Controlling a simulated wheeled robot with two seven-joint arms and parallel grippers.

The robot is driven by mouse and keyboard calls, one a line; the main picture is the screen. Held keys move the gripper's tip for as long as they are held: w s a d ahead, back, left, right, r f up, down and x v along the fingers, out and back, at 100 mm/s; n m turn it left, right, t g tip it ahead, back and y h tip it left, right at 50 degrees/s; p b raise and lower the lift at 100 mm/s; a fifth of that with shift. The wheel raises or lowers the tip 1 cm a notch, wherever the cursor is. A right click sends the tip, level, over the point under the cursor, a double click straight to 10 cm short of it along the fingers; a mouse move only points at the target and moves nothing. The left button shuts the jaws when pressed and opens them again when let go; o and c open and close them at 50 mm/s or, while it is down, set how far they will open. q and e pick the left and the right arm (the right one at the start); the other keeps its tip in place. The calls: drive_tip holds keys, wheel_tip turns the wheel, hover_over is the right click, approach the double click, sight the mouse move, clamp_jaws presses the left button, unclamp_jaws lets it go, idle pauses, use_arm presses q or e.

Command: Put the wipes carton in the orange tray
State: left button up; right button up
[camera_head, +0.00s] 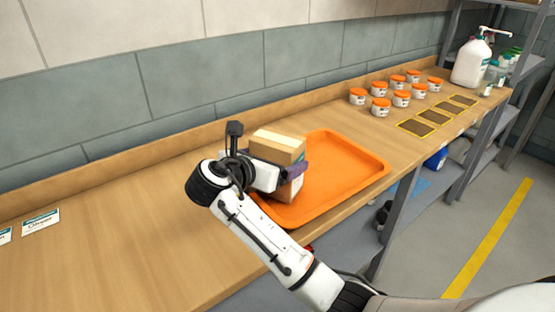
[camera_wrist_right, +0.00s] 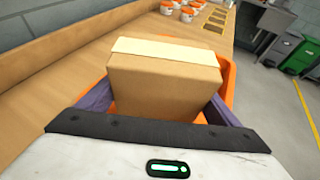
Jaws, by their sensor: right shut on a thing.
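The wipes carton (camera_head: 277,147) is a brown box with a pale strip on top. It also shows large in the right wrist view (camera_wrist_right: 165,83). My right gripper (camera_head: 290,170) is shut on the carton, with a purple finger on each side of it. The carton is upright over the left part of the orange tray (camera_head: 345,172); I cannot tell whether its base touches the tray. The tray lies on the wooden bench and the rest of it is empty. The gripper and wrist hide part of the carton and the tray's left end. My left gripper is not in view.
Several orange-lidded tubs (camera_head: 401,98) stand on the bench beyond the tray. Dark framed patches (camera_head: 433,117) lie beside them. A white pump jug (camera_head: 471,64) stands at the far end. Label cards (camera_head: 41,222) lie at the left.

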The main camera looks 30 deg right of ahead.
drive_tip(key=shift+r, duration=0.1)
drive_tip(key=shift+f+p, duration=0.5)
drive_tip(key=shift+p, duration=0.05)
drive_tip(key=o, duration=1.4)
drive_tip(key=shift+f, duration=0.1)
drive_tip(key=shift+o, duration=0.2)
drive_tip(key=shift+b, duration=0.35)
drive_tip(key=shift+r+b, duration=0.4)
drive_tip(key=shift+b, duration=0.05)
drive_tip(key=v, duration=1.2)
drive_tip(key=shift+r+p, duration=0.15)
drive_tip(key=shift+p, duration=0.2)
drive_tip(key=shift+s, duration=0.1)
